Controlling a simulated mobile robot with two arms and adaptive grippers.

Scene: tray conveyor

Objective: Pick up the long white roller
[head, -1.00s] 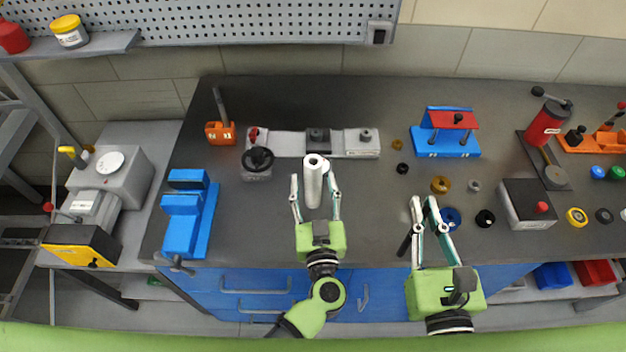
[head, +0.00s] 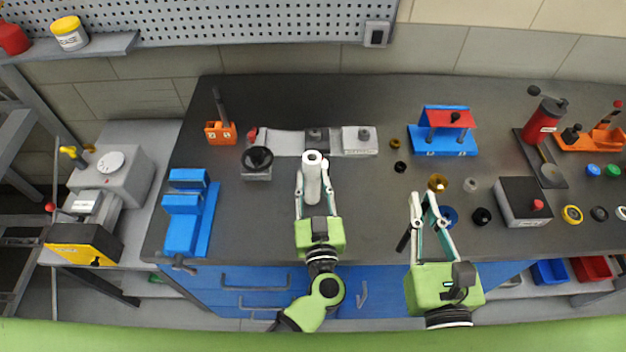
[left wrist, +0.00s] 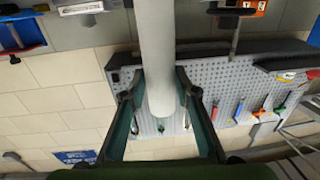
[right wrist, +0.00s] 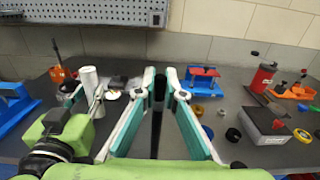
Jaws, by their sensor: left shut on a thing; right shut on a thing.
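The long white roller (head: 312,184) stands about upright near the middle of the bench, with an open round end on top. My left gripper (head: 312,178) has its fingers closed on the roller from both sides. The roller also shows between those fingers in the left wrist view (left wrist: 157,50). Whether its lower end touches the bench cannot be told. My right gripper (head: 422,196) is to the right, near the front of the bench. It is shut on a thin dark rod (right wrist: 157,115), which stands between its fingers in the right wrist view.
Behind the roller lies a grey fixture (head: 288,143) with a black knob unit (head: 257,162) beside it. A blue vise (head: 186,225) is at the left. A blue and red press (head: 443,140) and several small rings are at the right.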

